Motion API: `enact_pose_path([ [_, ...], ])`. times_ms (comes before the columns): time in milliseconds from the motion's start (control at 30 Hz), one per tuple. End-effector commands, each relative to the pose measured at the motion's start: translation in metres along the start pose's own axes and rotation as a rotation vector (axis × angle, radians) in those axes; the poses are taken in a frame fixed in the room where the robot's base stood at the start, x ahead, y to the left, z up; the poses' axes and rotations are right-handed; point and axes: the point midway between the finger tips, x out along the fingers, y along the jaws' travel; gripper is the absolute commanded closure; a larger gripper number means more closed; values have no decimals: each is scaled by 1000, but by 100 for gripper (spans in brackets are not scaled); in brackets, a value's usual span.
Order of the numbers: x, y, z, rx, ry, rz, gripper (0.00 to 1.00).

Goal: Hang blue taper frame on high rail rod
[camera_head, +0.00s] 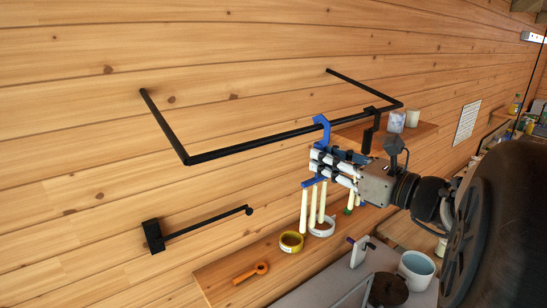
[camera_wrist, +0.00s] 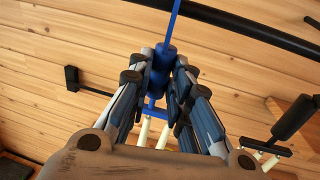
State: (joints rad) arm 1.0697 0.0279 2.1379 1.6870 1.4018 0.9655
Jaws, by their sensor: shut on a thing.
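The black high rail rod (camera_head: 270,140) stands out from the wall on two arms; it also crosses the top of the wrist view (camera_wrist: 245,32). My gripper (camera_head: 322,165) is shut on the blue taper frame (camera_head: 322,133), just below and in front of the rod. In the wrist view the frame's blue grip (camera_wrist: 161,62) sits between my fingers. Its stem rises past the rod and its top is out of that view. Pale tapers (camera_head: 304,212) hang below the frame. The hook is at rod height in the head view; I cannot tell whether it rests on the rod.
A black hanger (camera_head: 370,130) hangs on the rod just right of my gripper. A small shelf with cups (camera_head: 397,122) is behind it. A lower short rod (camera_head: 205,224) is at left. A lower shelf holds a yellow roll (camera_head: 291,242) and an orange tool (camera_head: 251,273). The rod's left is clear.

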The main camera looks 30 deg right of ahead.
Motion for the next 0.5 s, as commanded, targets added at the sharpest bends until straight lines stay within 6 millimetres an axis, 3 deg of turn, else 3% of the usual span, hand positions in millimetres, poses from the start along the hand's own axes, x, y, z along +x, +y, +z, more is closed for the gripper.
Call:
enact_pose_path([
  [133, 0, 0, 0, 0, 0, 0, 100],
  [167, 0, 0, 0, 0, 0, 0, 81],
  [500, 0, 0, 0, 0, 0, 0, 58],
])
